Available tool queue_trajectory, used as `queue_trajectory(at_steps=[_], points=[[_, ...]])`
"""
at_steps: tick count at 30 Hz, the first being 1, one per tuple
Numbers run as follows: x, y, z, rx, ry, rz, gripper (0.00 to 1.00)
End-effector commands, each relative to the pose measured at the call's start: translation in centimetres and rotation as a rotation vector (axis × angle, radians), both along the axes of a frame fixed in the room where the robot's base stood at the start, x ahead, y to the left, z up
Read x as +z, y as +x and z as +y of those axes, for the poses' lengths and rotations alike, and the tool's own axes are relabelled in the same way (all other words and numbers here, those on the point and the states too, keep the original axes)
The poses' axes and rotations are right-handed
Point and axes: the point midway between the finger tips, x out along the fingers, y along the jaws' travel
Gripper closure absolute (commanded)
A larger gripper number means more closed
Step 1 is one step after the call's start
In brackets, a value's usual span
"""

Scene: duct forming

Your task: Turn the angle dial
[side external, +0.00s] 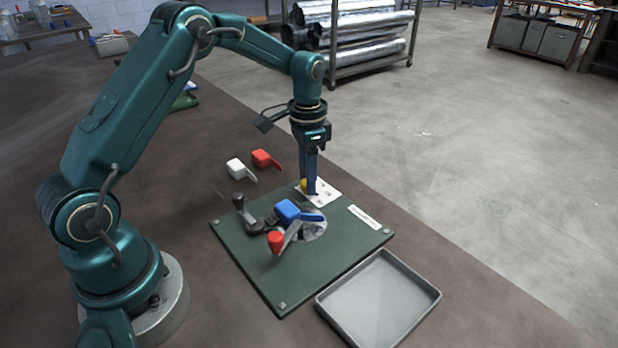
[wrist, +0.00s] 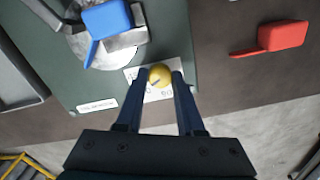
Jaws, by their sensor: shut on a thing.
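The angle dial is a yellow round knob (wrist: 160,75) on a white marked plate (wrist: 157,95) at the edge of the green board. In the side view the knob (side external: 303,185) shows only partly, with my fingers in front of it, over the white plate (side external: 327,192). My gripper (wrist: 160,79) points down, with its two dark blue fingers on either side of the knob, shut on it. It also shows in the side view (side external: 309,190). A dark line shows on the knob's face; its exact setting is not readable.
On the green board (side external: 270,285) are a blue-handled tool (side external: 288,211), a red-handled tool (side external: 276,241) and a dark clamp (side external: 242,204). White (side external: 236,167) and red (side external: 263,158) handled pieces lie behind. An empty grey tray (side external: 380,300) sits at the front right.

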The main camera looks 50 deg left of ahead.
Motion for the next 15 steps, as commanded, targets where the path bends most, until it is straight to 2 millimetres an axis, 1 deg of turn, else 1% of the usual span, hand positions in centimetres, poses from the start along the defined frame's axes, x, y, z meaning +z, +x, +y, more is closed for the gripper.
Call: queue_trajectory(at_steps=[15], points=[[0.1,-0.02,0.0,0.491,0.0,0.0,1.0]])
